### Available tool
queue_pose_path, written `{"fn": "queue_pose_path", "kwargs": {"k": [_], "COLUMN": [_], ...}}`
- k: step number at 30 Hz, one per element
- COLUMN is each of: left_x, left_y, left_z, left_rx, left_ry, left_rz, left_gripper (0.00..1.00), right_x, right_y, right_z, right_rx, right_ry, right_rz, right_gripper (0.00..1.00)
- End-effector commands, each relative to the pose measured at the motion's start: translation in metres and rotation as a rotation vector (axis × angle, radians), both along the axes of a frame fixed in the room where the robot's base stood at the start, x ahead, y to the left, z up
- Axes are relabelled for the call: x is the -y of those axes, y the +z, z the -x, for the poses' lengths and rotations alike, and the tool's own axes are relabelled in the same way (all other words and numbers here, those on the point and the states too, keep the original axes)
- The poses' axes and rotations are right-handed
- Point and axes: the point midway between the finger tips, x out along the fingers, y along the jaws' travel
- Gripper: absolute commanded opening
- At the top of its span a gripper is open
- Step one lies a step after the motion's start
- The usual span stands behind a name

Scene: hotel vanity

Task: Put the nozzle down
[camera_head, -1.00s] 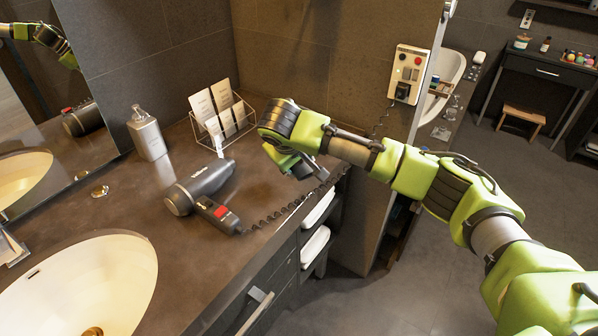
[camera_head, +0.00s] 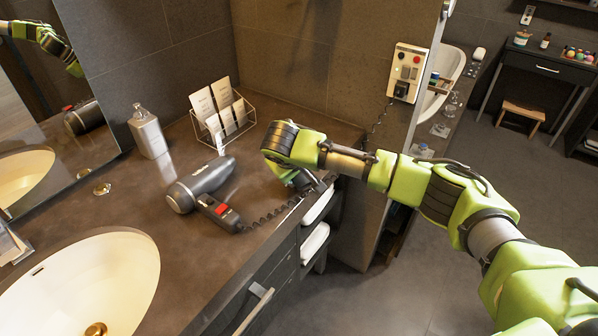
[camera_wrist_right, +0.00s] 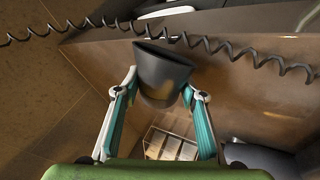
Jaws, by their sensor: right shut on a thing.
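The nozzle (camera_wrist_right: 163,75) is a dark grey, flared piece. In the right wrist view it sits between the two fingers of my right gripper (camera_wrist_right: 160,90), which is shut on it. In the head view my right gripper (camera_head: 305,182) is low over the counter's front edge, right of the hair dryer (camera_head: 201,186). The arm largely hides the nozzle there, and I cannot tell whether it touches the counter. The grey dryer lies on the counter (camera_head: 205,262) with its black handle and red switch toward the front. My left gripper is not in view.
A coiled cord (camera_head: 270,218) runs from the dryer past my right gripper toward the wall unit (camera_head: 408,73). A wire rack of cards (camera_head: 225,118), a soap dispenser (camera_head: 147,132) and a sink (camera_head: 85,280) are nearby. Bare counter lies between rack and dryer.

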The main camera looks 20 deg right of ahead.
Motion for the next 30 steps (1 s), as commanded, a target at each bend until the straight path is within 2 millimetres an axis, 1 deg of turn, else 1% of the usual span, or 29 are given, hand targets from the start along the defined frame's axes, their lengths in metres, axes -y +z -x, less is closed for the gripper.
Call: {"fn": "queue_pose_path", "kwargs": {"k": [1,3,4,5,6,14,17,20,23,30], "left_x": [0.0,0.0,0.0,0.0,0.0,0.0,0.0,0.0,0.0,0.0], "left_y": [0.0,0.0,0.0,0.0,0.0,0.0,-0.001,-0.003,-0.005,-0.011], "left_z": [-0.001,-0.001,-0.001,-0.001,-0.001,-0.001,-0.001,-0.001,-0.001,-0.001], "left_rx": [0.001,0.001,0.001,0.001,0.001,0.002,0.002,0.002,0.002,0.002], "left_ry": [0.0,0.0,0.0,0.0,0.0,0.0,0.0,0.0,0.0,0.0], "left_rz": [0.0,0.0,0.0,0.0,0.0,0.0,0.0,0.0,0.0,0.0], "left_gripper": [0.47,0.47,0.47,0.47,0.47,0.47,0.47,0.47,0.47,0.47], "right_x": [0.0,0.0,0.0,0.0,0.0,0.0,0.0,0.0,-0.008,-0.024], "right_y": [-0.004,-0.004,-0.005,-0.005,-0.005,-0.005,-0.001,0.011,0.026,0.072], "right_z": [0.001,0.001,0.002,0.002,0.002,0.002,0.001,0.001,0.011,0.037], "right_rx": [-0.006,-0.006,-0.007,-0.007,-0.008,-0.008,-0.005,-0.001,-0.003,-0.002], "right_ry": [0.0,0.0,0.0,0.001,0.001,0.0,0.001,0.001,0.003,0.004], "right_rz": [0.0,0.0,0.001,0.001,0.0,0.001,0.001,0.001,-0.002,-0.002], "right_gripper": [0.1,0.1,0.43,0.51,0.55,0.55,0.55,0.55,0.55,0.55]}}
